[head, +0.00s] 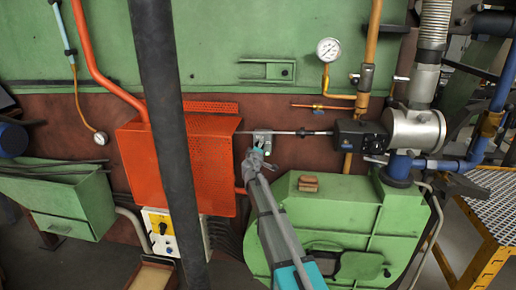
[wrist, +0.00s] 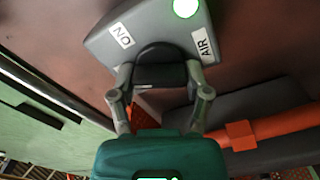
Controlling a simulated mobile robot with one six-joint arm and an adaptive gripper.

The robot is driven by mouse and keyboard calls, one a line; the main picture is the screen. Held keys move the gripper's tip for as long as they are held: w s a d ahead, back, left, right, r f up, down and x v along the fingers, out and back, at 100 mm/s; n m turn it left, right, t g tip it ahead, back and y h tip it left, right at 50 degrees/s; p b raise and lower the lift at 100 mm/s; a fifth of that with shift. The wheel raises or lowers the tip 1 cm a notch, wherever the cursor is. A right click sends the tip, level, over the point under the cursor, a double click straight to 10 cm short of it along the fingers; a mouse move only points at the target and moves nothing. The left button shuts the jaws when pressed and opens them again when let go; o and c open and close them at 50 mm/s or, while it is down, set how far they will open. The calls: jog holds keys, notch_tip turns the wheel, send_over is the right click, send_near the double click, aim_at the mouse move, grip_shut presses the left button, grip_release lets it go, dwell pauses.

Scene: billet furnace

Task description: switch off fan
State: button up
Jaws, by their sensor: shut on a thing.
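A grey switch box (wrist: 165,25) fills the top of the wrist view, with an "ON" label, an "AIR" label and a lit green lamp (wrist: 186,8). My gripper (wrist: 160,76) is shut on the box's black handle (wrist: 158,52), one finger on each side. In the head view my gripper (head: 257,153) reaches up to the small grey switch box (head: 262,136) on the brown wall, right of the orange box. The gripper partly hides the box there. I cannot tell the handle's setting.
An orange perforated box (head: 150,165) stands close left of my gripper. A green housing (head: 335,215) lies to the right, with a thin rod and black actuator (head: 360,137) above it. A pressure gauge (head: 328,49) is higher up. An orange pipe (wrist: 265,130) is close in the wrist view.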

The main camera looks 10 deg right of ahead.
jog(key=n, duration=0.5)
jog(key=shift+a+f, duration=0.1)
dwell(0.5)
jog(key=o, duration=1.2)
jog(key=shift+c, duration=0.2)
jog(key=shift+s, duration=0.1)
jog(key=v, duration=1.1)
jog(key=shift+s, duration=0.35)
